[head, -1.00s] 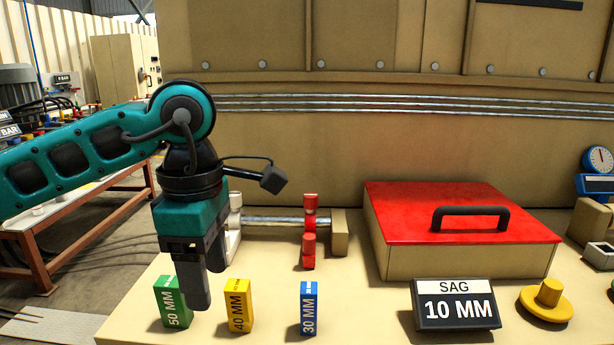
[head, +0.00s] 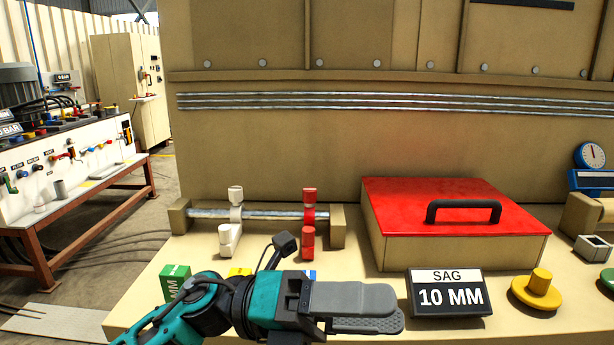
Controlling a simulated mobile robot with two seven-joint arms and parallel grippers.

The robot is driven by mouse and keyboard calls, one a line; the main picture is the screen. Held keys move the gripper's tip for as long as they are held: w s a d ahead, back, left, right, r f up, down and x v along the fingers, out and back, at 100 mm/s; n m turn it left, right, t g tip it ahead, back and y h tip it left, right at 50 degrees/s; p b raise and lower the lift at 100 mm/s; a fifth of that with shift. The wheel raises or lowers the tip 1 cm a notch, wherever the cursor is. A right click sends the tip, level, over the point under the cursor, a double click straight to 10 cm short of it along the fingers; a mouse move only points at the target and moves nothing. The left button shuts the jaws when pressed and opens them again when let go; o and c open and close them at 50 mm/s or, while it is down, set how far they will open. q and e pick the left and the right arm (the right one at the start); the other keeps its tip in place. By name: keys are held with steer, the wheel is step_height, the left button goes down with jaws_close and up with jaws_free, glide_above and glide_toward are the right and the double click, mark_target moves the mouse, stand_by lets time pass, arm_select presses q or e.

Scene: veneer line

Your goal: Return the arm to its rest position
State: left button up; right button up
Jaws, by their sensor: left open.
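My left arm comes in low from the bottom left of the head view. Its gripper (head: 368,310) points right over the front edge of the tan bench, with its grey fingers seen from the side. It is open, and nothing shows between the fingers. The green block (head: 174,280) shows just behind the arm. The yellow block (head: 238,271) and the blue block (head: 309,274) are mostly hidden behind the arm and gripper. My right gripper is not in view.
A SAG 10 MM sign (head: 450,296) stands right of the fingertips. Behind it is a box with a red lid (head: 400,205) and black handle. A rod carries a white clamp (head: 233,225) and a red clamp (head: 308,220). A yellow knob (head: 538,290) sits at the right.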

arm_select(q)
steer(key=w+a+f+n+t+y, duration=0.3)
steer(key=w+a+f+n+t, duration=0.25)
steer(key=n+t, duration=0.75)
steer(key=w+a+f+n+t+y, duration=0.2)
steer(key=w+a+f+n+t, duration=0.3)
steer(key=n+t, duration=0.8)
steer(key=s+a+f+n+g+y, duration=0.3)
steer(key=s+a+f+n+y, duration=0.1)
steer(key=f, duration=0.5)
steer(key=s+a+f+n+g+y, duration=0.3)
steer(key=s+a+f+n+y, duration=0.1)
steer(key=f+n, duration=0.3)
steer(key=s+a+f+n+g+y, duration=0.3)
steer(key=s+a+f+n+y, duration=0.1)
steer(key=f, duration=0.8)
steer(key=shift+s+a+n+y, duration=0.4)
steer(key=shift+s+a+n, duration=0.2)
steer(key=shift+s+n, duration=0.5)
